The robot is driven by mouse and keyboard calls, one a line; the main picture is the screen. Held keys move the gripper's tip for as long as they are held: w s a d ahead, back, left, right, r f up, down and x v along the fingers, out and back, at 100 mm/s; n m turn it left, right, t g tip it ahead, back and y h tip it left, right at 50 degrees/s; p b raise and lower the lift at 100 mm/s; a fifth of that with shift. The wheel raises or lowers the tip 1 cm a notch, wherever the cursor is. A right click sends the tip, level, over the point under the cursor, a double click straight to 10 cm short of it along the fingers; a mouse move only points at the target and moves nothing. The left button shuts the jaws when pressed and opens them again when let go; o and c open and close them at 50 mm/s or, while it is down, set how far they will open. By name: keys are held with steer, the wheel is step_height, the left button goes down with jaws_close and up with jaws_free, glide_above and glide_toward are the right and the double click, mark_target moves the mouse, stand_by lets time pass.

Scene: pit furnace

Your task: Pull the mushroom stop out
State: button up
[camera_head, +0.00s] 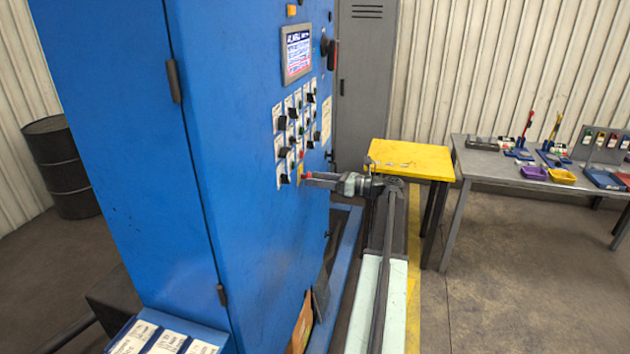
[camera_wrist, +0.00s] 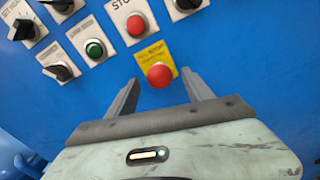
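The red mushroom stop (camera_wrist: 160,75) sits on a yellow plate on the blue panel, in the middle of the wrist view. My gripper (camera_wrist: 160,88) is open, with one finger on each side of the stop and visible gaps between. In the head view my gripper (camera_head: 306,178) reaches left to the panel face, its tips close to the yellow plate (camera_head: 300,172). Whether the fingertips touch the panel cannot be told.
A red stop button (camera_wrist: 136,25), a green button (camera_wrist: 94,48) and black rotary knobs (camera_wrist: 60,72) sit close by on the blue cabinet (camera_head: 250,220). A yellow-topped table (camera_head: 420,156) and a grey workbench (camera_head: 490,165) stand to the right. An open floor area lies front right.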

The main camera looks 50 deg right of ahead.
steer(key=v, duration=0.7)
steer(key=shift+s, duration=0.3)
steer(key=shift+d, duration=0.1)
